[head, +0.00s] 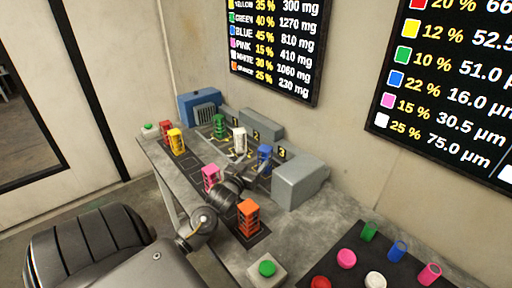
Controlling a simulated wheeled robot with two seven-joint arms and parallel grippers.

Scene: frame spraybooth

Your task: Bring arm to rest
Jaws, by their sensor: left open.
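My left arm comes in from the lower left over the bench (340,215). Its gripper (256,172) is open above the bench, between the pink frame (210,176) and the blue frame (265,155). The fingers are small and dark, and I cannot tell whether they touch anything. The orange frame (248,217) stands just in front of the gripper. A white frame (239,140) and a green frame (219,125) stand behind it. My right gripper is not in view.
Red (166,127) and yellow (175,142) frames stand at the bench's far left. Grey boxes (301,182) line the wall near labels 1, 2 and 3. A green button (267,268) and a dark tray (325,265) with coloured cups are nearer. Two screens hang above.

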